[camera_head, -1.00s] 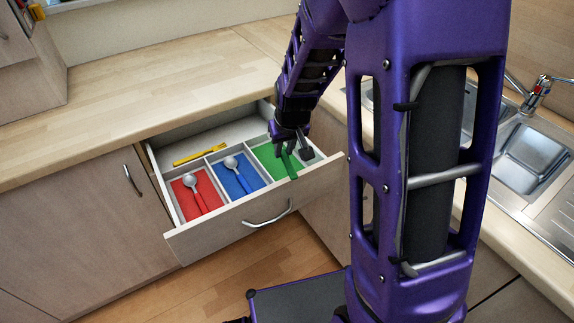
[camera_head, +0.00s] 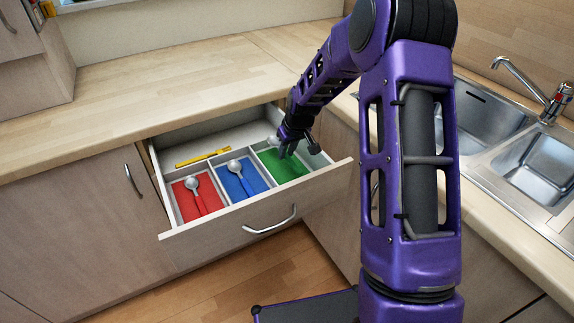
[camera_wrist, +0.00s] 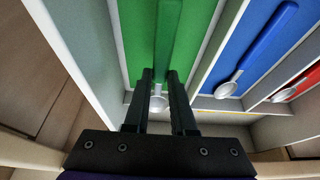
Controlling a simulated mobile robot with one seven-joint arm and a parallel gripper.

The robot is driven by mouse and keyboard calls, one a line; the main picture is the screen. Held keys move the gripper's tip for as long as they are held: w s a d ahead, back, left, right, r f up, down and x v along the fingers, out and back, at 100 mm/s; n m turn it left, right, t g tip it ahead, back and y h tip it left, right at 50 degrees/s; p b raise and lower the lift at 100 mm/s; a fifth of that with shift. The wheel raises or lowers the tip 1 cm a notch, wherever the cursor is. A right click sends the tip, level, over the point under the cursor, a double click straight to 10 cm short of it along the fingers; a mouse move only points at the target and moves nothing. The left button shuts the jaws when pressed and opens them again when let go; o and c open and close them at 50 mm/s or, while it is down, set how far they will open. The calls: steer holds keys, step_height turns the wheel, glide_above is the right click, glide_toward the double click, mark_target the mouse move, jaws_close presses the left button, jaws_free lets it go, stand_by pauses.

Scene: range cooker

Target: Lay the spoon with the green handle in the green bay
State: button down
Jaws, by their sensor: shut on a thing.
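The green-handled spoon (camera_wrist: 158,102) is between the fingers of my gripper (camera_wrist: 161,78), which is shut on its handle. In the wrist view the handle runs over the green bay, in line with its length, and the bowl is on the near side of the fingers. In the head view my gripper (camera_head: 288,155) is low inside the green bay (camera_head: 284,171) of the open drawer. The spoon's bowl (camera_head: 273,141) shows just behind my fingers. I cannot tell whether the spoon touches the bay floor.
The red bay holds a red spoon (camera_head: 195,190) and the blue bay holds a blue spoon (camera_head: 240,177). A yellow utensil (camera_head: 203,157) lies in the drawer's rear compartment. Thin dividers separate the bays. The worktop (camera_head: 180,85) above is clear; a sink (camera_head: 523,166) is at right.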

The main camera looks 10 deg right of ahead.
mark_target(288, 157)
steer(key=shift+f+b, duration=0.4)
steer(key=shift+f, duration=1.75)
steer(key=c, duration=0.7)
jaws_free()
steer(key=shift+c, duration=0.2)
steer(key=shift+s+r, duration=0.1)
steer(key=shift+r, duration=0.45)
steer(key=p+v, duration=0.2)
steer(key=v, duration=0.9)
steer(key=shift+s+r, duration=0.1)
